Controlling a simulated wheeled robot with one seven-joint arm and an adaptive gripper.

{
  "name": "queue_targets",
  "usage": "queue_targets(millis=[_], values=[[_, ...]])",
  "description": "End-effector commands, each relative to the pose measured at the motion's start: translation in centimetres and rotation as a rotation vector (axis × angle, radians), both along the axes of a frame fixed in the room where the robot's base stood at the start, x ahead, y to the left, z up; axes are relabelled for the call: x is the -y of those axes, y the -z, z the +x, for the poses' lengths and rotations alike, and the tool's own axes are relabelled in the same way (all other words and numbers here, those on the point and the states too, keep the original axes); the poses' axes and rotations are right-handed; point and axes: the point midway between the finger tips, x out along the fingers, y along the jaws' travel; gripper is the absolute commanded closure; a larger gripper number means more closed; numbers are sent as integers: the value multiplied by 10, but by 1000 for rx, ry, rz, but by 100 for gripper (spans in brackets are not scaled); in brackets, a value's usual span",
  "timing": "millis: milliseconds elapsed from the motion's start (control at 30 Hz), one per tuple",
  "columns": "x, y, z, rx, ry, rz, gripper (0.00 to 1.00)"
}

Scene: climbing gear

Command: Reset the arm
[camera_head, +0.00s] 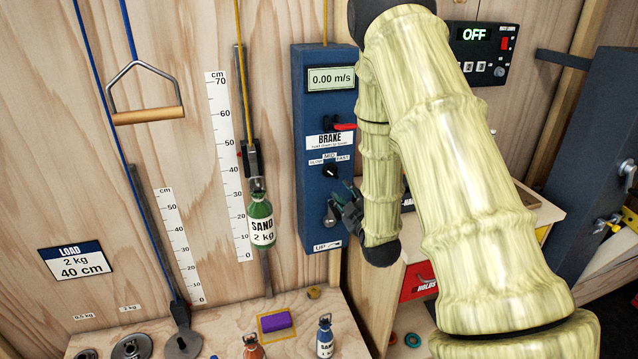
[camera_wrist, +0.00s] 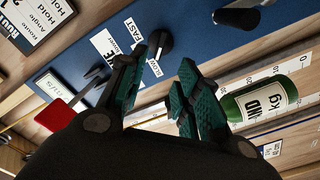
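My gripper (camera_head: 347,205) is in front of the lower part of the blue control box (camera_head: 312,150), near its dial and lower lever. In the wrist view its two green-padded fingers (camera_wrist: 158,90) stand apart with nothing between them. The box carries a 0.00 m/s display, a red-handled brake lever (camera_head: 342,127) and a black dial (camera_head: 330,171). My bent arm covers the area right of the box. A green 2 kg sand bottle (camera_head: 262,218) hangs left of the box, and it also shows in the wrist view (camera_wrist: 262,104), beside a finger but apart from the gap.
A wooden handle (camera_head: 148,115) hangs on a blue rope at left. On the shelf stand an orange bottle (camera_head: 253,346), a blue bottle (camera_head: 325,337) and a purple block (camera_head: 276,321). A black panel reading OFF (camera_head: 484,52) is at upper right.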

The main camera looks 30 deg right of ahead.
Motion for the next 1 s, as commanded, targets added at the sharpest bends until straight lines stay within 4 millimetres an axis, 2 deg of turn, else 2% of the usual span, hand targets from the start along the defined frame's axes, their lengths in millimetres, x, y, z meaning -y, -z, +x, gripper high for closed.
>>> queue_targets(millis=[200, 267, 333, 467, 600, 667, 800, 867, 1000], values=[[-1, 3, 0, -5, -1, 4, 67], [-4, 11, -2, -24, -2, 17, 67], [-12, 28, -6, -63, -4, 48, 67], [-37, 84, -23, -193, -2, 148, 67], [-70, 152, -54, -362, 15, 277, 67], [-84, 179, -71, -435, 29, 329, 67], [-117, 237, -117, -604, 69, 445, 67], [-131, 260, -139, -676, 92, 491, 67], [-163, 307, -198, -846, 157, 592, 67]])
